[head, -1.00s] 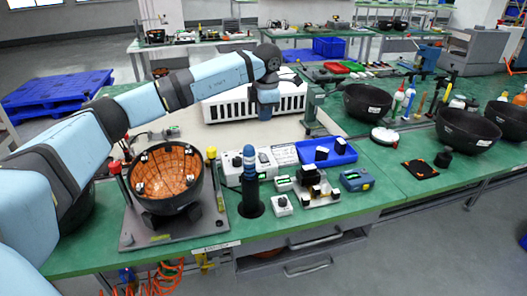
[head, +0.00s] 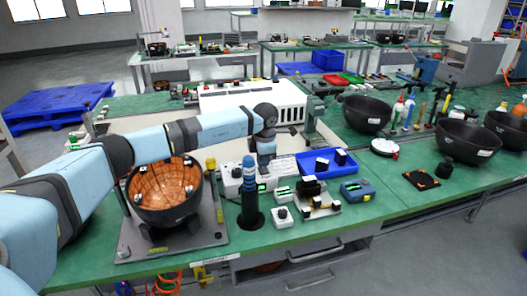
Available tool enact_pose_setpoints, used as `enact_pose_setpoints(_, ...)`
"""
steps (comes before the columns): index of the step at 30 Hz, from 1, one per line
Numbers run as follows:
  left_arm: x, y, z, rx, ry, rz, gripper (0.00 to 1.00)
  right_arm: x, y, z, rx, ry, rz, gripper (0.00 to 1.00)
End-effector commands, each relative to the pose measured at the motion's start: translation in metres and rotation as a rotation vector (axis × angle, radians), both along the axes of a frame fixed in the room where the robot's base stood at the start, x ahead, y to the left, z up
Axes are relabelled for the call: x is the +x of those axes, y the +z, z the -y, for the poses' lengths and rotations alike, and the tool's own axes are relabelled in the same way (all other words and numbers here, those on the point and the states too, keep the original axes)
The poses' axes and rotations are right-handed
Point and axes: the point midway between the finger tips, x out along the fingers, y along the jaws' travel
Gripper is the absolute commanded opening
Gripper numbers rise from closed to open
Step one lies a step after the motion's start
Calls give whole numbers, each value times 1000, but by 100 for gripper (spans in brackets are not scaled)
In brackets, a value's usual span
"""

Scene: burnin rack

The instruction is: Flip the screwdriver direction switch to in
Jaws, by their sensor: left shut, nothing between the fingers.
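A screwdriver (head: 249,176) with a blue top stands upright in a black holder (head: 250,212) near the front of the green bench. Its direction switch is too small to make out. My left arm reaches in from the left over the dark bowl, and its wrist points down. My left gripper (head: 265,166) is shut and empty, just behind and to the right of the screwdriver's top in the picture. Its fingertips are small and partly lost against the white boxes behind. I cannot tell whether it touches anything. My right gripper is not in view.
A dark bowl with an orange inside (head: 160,212) stands on a grey plate left of the screwdriver. White boxes (head: 282,168), a small white button box (head: 283,217), a blue tray (head: 322,168) and a blue device (head: 355,190) crowd the right. A large white vented unit (head: 222,100) stands behind.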

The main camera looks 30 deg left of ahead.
Motion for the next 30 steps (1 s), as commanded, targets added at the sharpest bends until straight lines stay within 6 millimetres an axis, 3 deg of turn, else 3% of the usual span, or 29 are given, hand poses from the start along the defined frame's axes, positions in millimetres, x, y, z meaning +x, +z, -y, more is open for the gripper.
enact_pose_setpoints(14, 1, -6, -1, -5, 0, -5, 0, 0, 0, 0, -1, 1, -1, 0)
enact_pose_setpoints(20, 3, -12, -4, -78, 3, -70, 0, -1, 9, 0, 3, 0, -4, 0)
enact_pose_setpoints(30, 0, -18, -2, -72, 0, -70, 0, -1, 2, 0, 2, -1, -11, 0)
